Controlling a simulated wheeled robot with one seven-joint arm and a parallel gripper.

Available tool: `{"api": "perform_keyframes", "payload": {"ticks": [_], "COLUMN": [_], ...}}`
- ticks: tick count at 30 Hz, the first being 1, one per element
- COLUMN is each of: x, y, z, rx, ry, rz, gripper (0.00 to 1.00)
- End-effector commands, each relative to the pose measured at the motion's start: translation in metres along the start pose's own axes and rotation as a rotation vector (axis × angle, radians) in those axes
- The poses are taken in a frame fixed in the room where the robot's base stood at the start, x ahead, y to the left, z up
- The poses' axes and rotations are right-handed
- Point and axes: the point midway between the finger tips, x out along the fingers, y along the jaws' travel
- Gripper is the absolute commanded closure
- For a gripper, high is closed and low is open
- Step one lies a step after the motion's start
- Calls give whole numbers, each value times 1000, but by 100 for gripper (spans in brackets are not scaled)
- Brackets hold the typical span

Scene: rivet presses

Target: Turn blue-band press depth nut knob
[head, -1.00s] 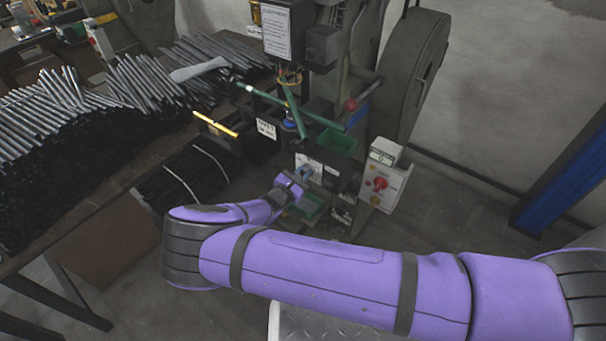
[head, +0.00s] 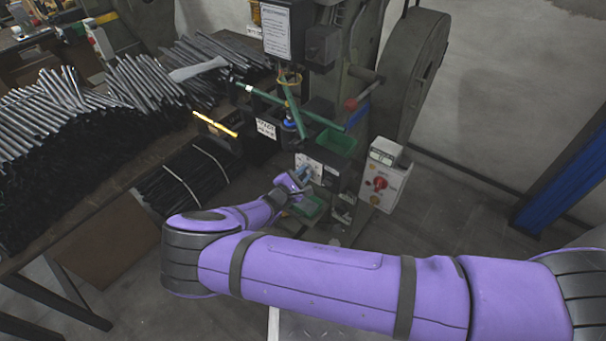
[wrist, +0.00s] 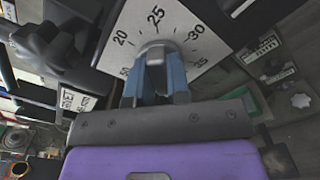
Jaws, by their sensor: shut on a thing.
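The depth nut knob (wrist: 156,50) is a grey round knob at the middle of a white dial plate (wrist: 187,30) in the wrist view. The dial carries the numbers 20, 25, 30 and 35, with 25 above the knob. My gripper (wrist: 155,75) has its blue fingers on both sides of the knob and is shut on it. The fingers hide the knob's lower part. In the head view my gripper (head: 307,174) is small and reaches the white plate (head: 312,163) on the press front. I cannot make out a blue band around the knob.
A black knob (wrist: 50,50) stands left of the dial. A switch box with a red knob (head: 381,183) is right of my gripper. Green trays (head: 337,142) sit on the press.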

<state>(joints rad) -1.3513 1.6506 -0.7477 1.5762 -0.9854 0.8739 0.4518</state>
Motion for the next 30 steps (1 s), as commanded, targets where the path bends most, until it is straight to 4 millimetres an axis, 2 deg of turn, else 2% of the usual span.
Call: {"api": "perform_keyframes", "payload": {"ticks": [1, 3, 4, 14, 19, 30], "x": [0, 0, 0, -4, -25, -90], "y": [0, 0, 0, 0, 0, 0], "z": [0, 0, 0, 0, 0, 0], "rx": [-1, -1, -1, -1, -2, -1], "ry": [0, 0, 0, 1, 2, 1], "rz": [0, 0, 0, 1, 1, 0], "gripper": [76, 60, 57, 57, 57, 57]}}
